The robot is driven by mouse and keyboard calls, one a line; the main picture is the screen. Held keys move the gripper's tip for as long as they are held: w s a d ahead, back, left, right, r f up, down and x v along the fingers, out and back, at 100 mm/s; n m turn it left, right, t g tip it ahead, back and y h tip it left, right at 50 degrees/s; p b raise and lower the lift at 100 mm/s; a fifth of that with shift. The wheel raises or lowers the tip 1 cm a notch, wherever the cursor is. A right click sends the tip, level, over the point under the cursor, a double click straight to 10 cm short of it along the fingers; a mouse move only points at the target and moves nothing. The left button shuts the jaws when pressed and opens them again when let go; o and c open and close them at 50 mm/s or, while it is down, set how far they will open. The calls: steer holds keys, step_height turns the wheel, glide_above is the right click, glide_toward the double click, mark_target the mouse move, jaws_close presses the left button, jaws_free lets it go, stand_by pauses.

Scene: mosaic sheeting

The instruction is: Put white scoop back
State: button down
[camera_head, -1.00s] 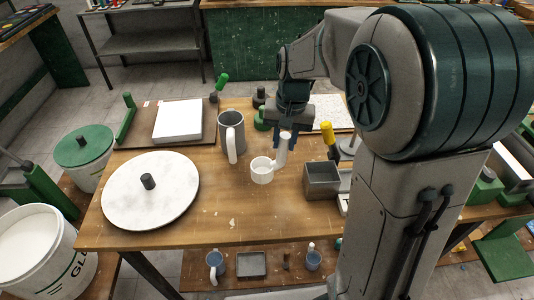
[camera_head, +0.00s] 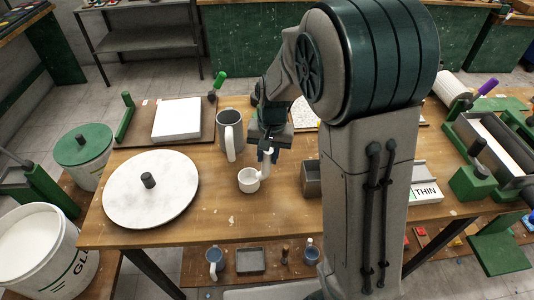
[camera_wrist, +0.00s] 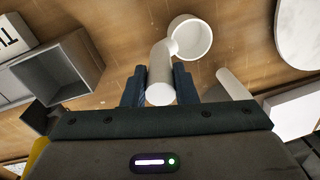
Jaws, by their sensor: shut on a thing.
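The white scoop, a round cup on a thick handle, shows near the middle of the table in the head view (camera_head: 249,181). My gripper (camera_head: 268,154) is above its handle, pointing down. In the wrist view the scoop (camera_wrist: 191,38) has its open cup beyond my gripper (camera_wrist: 160,90), whose two fingers are shut on the handle, one on each side. The cup looks empty. I cannot tell whether the scoop touches the wooden table (camera_head: 215,226) or hangs just above it.
A grey mug (camera_head: 230,125) with a white handle stands behind the scoop to the left. A grey open box (camera_head: 311,180) is at the right, partly hidden by my arm. A white round disc (camera_head: 150,198) covers the table's left. Bare wood lies in front of the scoop.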

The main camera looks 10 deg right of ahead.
steer(key=c, duration=1.2)
jaws_free()
steer(key=shift+o, duration=0.2)
steer(key=shift+r, duration=0.1)
steer(key=r, duration=0.7)
steer(key=d+r, duration=0.1)
steer(key=r, duration=0.3)
steer(key=shift+s+r+b, duration=0.1)
steer(key=shift+b, duration=0.3)
steer(key=s+d+n+t, duration=0.1)
steer(key=s+d, duration=0.2)
steer(key=s, duration=0.6)
steer(key=s+d+n+t+h, duration=0.1)
steer(key=s+d, duration=0.3)
steer(key=s, duration=0.5)
steer(key=shift+s+n+t, duration=0.2)
steer(key=shift+n+t, duration=0.1)
steer(key=shift+t, duration=0.5)
steer(key=shift+r, duration=0.15)
